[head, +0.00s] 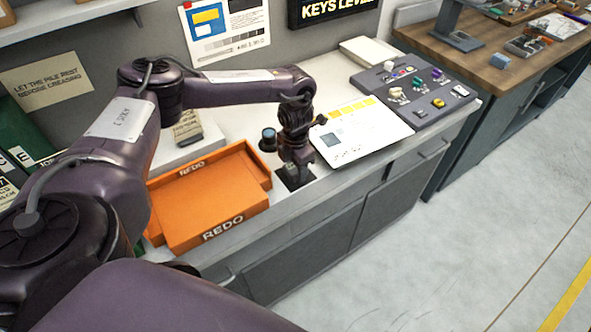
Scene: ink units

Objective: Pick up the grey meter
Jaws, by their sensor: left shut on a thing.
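My left gripper (293,172) points down at the counter, just right of the orange tray. It is shut on a small grey thing (289,169), which looks like the grey meter. The fingers hide most of it, so its shape and face cannot be made out. A dark patch (297,184) lies on the counter right under the fingertips. I cannot tell whether the held thing touches it. My right gripper is not in view.
The orange tray marked REDO (212,208) stands left of the gripper. A printed sheet (360,132) and a grey panel of small coloured parts (415,92) lie to the right.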

